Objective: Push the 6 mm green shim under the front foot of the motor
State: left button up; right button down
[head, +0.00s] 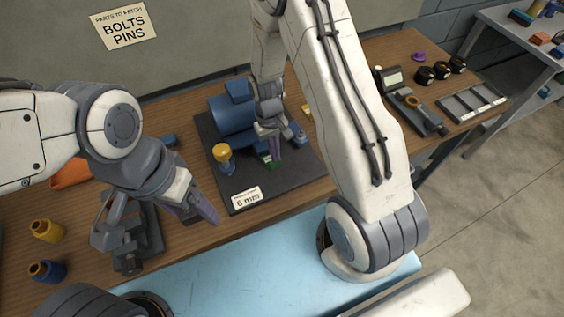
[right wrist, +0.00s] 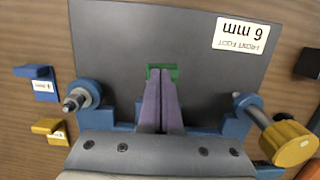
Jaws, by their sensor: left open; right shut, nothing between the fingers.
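The blue motor (head: 232,118) stands on a dark base plate (head: 293,173). The green shim (head: 274,165) lies on the plate at the motor's front side. It also shows in the right wrist view (right wrist: 174,72), partly hidden by my fingertips. My right gripper (head: 272,157) is shut and empty, its purple fingertips (right wrist: 161,72) at the shim; I cannot tell whether they touch it. Blue foot parts (right wrist: 205,132) show beside the fingers. How far the shim sits relative to the foot is hidden. My left gripper (head: 213,217) is open and empty, in front of the plate.
A "6 mm" front foot card (right wrist: 246,36) lies on the plate. A yellow knob (right wrist: 289,144) stands at one foot. A blue piece (right wrist: 42,88) and a yellow piece (right wrist: 50,128) lie beside the plate.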

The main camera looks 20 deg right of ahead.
jog(key=shift+f, duration=0.3)
jog(key=shift+w, duration=0.1)
